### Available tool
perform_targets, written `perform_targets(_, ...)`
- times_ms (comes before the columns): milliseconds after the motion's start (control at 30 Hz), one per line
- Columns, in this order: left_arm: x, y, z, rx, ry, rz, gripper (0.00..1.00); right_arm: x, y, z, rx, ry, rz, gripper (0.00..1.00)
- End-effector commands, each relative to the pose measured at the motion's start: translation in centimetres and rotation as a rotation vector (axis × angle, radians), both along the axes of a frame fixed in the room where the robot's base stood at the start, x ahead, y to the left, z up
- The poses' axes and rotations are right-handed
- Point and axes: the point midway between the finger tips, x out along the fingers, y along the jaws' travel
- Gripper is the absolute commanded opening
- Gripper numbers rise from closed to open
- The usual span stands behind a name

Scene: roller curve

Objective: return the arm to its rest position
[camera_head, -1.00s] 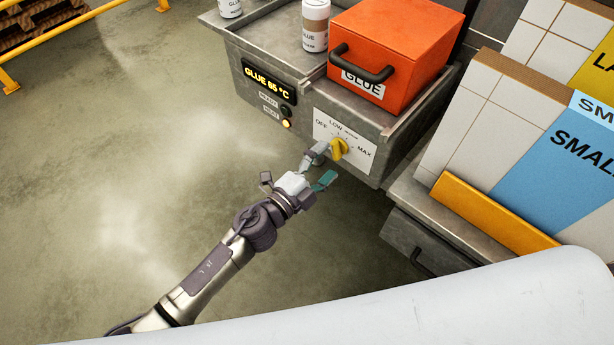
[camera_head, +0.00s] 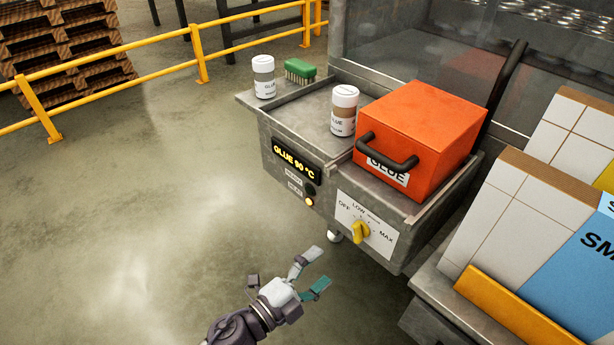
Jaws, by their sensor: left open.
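My left gripper (camera_head: 317,271) is in the lower middle of the head view. Its fingers are apart and nothing is between them. It is over the floor, below and left of the yellow knob (camera_head: 361,232), and apart from it. The knob sits on a white dial plate (camera_head: 384,243) marked OFF, LOW and MAX on the front of the grey glue station. The display (camera_head: 297,160) on that station reads GLUE 90 °C. My right gripper is not in view.
An orange glue box (camera_head: 425,135) with a black handle stands on the station. Two glue jars (camera_head: 343,112) and a green brush (camera_head: 300,71) are on its top. Boxes (camera_head: 535,205) stand at the right. A yellow railing (camera_head: 200,55) crosses the back left. Floor at left is clear.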

Motion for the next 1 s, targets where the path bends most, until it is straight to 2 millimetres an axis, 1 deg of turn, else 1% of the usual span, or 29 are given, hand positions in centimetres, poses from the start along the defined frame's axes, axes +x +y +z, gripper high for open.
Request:
perform_targets(100,0.1,0.1,-0.1,0.0,0.005,0.003,0.79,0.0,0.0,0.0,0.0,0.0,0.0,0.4)
perform_targets(167,0.4,0.4,-0.8,0.001,0.026,0.019,0.79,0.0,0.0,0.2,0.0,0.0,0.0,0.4)
perform_targets(267,1.7,2.1,-3.6,-0.001,0.12,0.089,0.79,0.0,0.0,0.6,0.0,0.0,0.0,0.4)
perform_targets(367,3.0,5.4,-8.8,-0.008,0.284,0.214,0.79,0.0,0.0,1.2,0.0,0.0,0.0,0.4)
perform_targets(400,3.2,7.1,-11.3,-0.012,0.363,0.276,0.79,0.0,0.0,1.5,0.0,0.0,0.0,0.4)
perform_targets(433,3.1,8.3,-13.2,-0.017,0.423,0.321,0.79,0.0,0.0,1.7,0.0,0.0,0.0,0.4)
perform_targets(467,2.9,9.7,-15.2,-0.021,0.483,0.369,0.79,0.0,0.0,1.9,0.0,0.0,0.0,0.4)
perform_targets(500,2.5,11.4,-17.7,-0.028,0.56,0.431,0.79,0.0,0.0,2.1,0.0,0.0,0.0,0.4)
perform_targets(567,1.2,14.0,-21.3,-0.039,0.674,0.524,0.79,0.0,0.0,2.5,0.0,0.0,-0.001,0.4)
perform_targets(600,0.0,15.6,-23.7,-0.046,0.749,0.585,0.79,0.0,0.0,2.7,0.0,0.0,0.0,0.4)
perform_targets(667,-2.1,18.0,-27.0,-0.057,0.859,0.676,0.79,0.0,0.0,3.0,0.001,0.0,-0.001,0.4)
perform_targets(700,-3.9,19.5,-29.2,-0.063,0.931,0.735,0.79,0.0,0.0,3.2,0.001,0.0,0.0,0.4)
perform_targets(767,-6.9,21.5,-32.1,-0.075,1.036,0.825,0.79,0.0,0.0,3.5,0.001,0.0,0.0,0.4)
perform_targets(800,-9.1,22.8,-33.9,-0.082,1.106,0.884,0.79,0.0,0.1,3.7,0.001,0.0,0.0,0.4)
perform_targets(867,-12.7,24.4,-36.3,-0.094,1.208,0.972,0.79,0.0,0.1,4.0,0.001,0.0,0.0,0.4)
perform_targets(900,-15.3,25.4,-37.6,-0.101,1.273,1.029,0.79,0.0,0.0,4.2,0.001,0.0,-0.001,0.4)
perform_targets(967,-19.3,26.6,-39.4,-0.113,1.369,1.114,0.79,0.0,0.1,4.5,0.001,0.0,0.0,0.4)
perform_targets(1000,-21.8,27.3,-40.4,-0.119,1.428,1.166,0.79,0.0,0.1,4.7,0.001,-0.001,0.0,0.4)
